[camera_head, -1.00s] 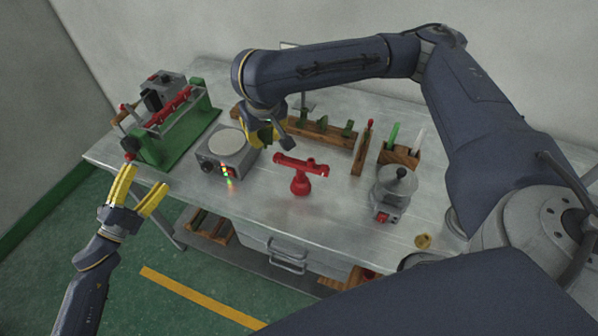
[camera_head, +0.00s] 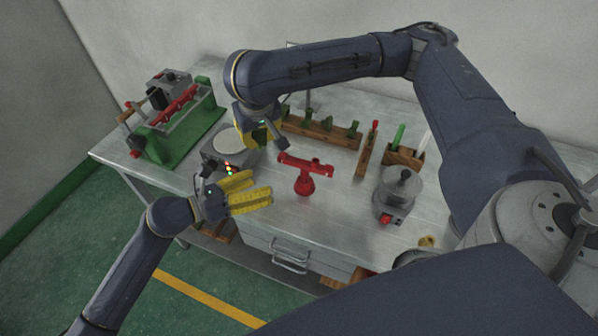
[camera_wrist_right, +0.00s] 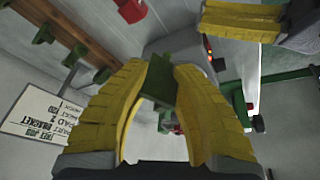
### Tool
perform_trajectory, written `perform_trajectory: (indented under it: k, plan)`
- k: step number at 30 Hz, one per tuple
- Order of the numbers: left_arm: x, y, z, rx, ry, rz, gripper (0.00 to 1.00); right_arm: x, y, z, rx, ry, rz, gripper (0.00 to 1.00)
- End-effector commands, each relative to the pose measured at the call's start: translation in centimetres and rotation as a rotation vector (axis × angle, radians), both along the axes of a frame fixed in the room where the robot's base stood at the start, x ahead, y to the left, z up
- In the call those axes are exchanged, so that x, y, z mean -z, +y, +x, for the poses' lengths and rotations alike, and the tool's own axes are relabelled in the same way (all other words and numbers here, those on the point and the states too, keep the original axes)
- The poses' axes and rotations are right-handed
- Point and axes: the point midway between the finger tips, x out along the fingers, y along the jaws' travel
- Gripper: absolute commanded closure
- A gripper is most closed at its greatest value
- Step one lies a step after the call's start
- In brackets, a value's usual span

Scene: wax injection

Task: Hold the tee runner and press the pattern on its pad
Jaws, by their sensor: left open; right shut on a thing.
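The red tee runner (camera_head: 306,166) stands on the bench, its crossbar on a stem above a round red base. My right gripper (camera_head: 262,132) is behind and to the left of it, its tips partly hidden in the head view. In the right wrist view its yellow fingers (camera_wrist_right: 150,95) are shut on a small green pattern (camera_wrist_right: 160,78). My left gripper (camera_head: 258,187) is open and empty, its fingers pointing right toward the tee runner, with a gap between. Yellow fingers also show at the top right of the wrist view (camera_wrist_right: 245,20).
A grey unit with a round pale plate (camera_head: 222,140) and lit lamps stands behind my left gripper. A wooden rack (camera_head: 320,132) with green patterns is at the back. A green-based machine (camera_head: 180,125) is at the left. A grey pot (camera_head: 400,185) stands right. A sign (camera_wrist_right: 45,110) reads "bracket", "pad 2".

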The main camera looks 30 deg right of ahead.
Motion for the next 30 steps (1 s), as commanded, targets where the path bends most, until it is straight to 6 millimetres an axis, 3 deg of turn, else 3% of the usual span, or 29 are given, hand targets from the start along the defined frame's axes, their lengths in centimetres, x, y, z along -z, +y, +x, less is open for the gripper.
perform_trajectory:
  k: [4, 11, 19, 30]
  plan:
    - [0.4, -1.7, -1.4, 0.053, -0.162, 0.057, 0.26, 0.0, 0.0, 0.0, 0.000, 0.000, 0.000, 1.00]
    - [0.9, -2.9, -2.4, 0.098, -0.306, 0.107, 0.26, 0.0, 0.0, 0.0, 0.000, 0.000, 0.000, 1.00]
    - [1.4, -4.5, -2.6, 0.107, -0.334, 0.115, 0.26, 0.0, 0.0, 0.0, 0.000, 0.000, 0.000, 1.00]
    - [2.7, -8.8, -2.6, 0.106, -0.331, 0.114, 0.26, 0.0, 0.0, 0.0, 0.000, 0.000, 0.000, 1.00]
